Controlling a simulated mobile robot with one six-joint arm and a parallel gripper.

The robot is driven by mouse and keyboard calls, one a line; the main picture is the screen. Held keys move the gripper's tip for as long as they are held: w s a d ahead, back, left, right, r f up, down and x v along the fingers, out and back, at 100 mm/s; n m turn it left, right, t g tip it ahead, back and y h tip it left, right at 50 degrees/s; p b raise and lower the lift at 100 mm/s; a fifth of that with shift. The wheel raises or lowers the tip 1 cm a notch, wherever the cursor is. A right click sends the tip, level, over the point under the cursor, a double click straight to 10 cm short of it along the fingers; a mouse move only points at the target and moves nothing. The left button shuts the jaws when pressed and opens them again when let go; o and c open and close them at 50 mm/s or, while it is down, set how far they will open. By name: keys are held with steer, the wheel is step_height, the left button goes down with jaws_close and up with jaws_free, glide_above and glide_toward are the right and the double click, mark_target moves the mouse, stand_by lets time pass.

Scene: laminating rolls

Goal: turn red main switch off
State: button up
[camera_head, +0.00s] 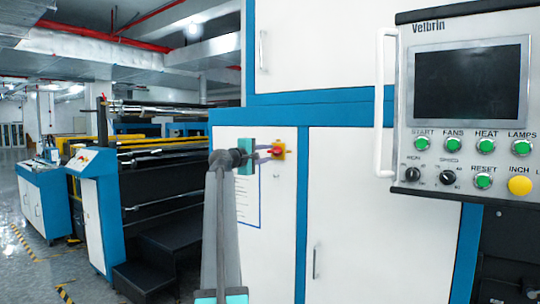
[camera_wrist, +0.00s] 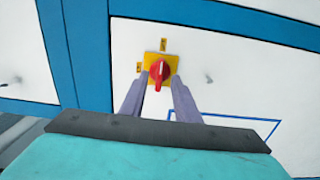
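The red main switch (camera_wrist: 159,74) is a red rotary knob on a yellow square plate, mounted on a white cabinet door. In the wrist view its handle stands roughly upright. In the head view the switch (camera_head: 278,150) sits left of the blue cabinet post. My gripper (camera_wrist: 160,88) points at the switch, with its two grey fingers apart on either side of the knob's lower part. In the head view my gripper (camera_head: 270,153) reaches toward the switch from the left. Whether the fingers touch the knob cannot be told.
A control panel (camera_head: 466,110) with a dark screen and green buttons hangs at the right, with a white vertical handle (camera_head: 386,100) beside it. Black steps (camera_head: 160,258) and roller machinery stand at the left.

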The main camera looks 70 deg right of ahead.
steer(key=v, duration=1)
steer(key=shift+a+b, duration=0.2)
steer(key=shift+b, duration=0.15)
steer(key=shift+w, duration=0.1)
